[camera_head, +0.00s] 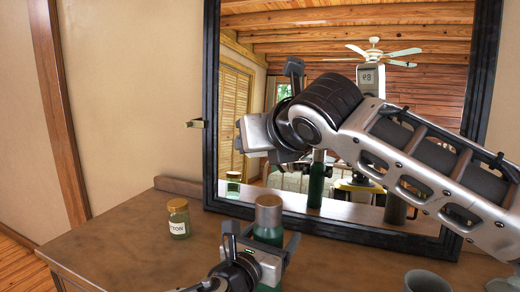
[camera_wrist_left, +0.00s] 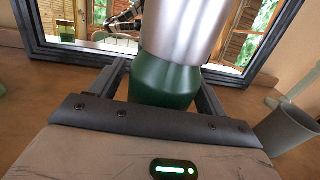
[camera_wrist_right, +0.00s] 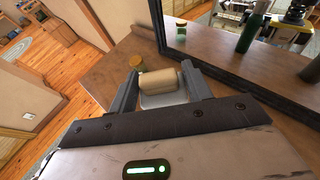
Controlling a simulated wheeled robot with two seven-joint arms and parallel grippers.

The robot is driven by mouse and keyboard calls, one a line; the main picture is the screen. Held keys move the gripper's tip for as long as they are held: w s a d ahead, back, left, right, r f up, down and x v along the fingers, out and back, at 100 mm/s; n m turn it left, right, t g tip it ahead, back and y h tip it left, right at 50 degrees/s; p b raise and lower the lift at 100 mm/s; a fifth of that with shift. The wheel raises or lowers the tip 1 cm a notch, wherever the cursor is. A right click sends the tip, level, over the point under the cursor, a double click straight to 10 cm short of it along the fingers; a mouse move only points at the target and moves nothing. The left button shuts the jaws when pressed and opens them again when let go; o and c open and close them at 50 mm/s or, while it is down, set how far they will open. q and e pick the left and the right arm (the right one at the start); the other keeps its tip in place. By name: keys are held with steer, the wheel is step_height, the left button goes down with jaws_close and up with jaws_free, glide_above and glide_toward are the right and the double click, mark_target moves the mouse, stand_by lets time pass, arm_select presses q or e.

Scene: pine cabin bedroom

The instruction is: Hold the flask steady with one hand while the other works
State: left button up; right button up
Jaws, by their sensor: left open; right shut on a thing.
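The flask (camera_head: 268,235) stands upright on the wooden dresser. It has a green body and a shiny metal upper part, which the left wrist view (camera_wrist_left: 168,84) shows close up. My left gripper (camera_head: 262,240) is open, with one finger on each side of the flask. I cannot tell whether either finger touches it. My right gripper (camera_wrist_right: 158,88) is shut on a small tan rounded block (camera_wrist_right: 158,82), held above the dresser. In the head view my right arm crosses in front of the mirror, and its held block is not clear there.
A small labelled jar (camera_head: 178,218) with a yellowish lid stands left of the flask. A grey cup (camera_head: 427,281) stands at the front right. The dark-framed mirror (camera_head: 212,100) rises behind the flask and reflects it. The dresser top (camera_head: 120,235) is clear at the left.

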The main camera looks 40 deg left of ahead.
stand_by(0.3)
arm_select(q)
steer(key=o, duration=0.6)
steer(key=shift+c, duration=0.2)
steer(key=s+d, duration=0.1)
steer(key=s, duration=0.6)
steer(key=shift+s, duration=0.25)
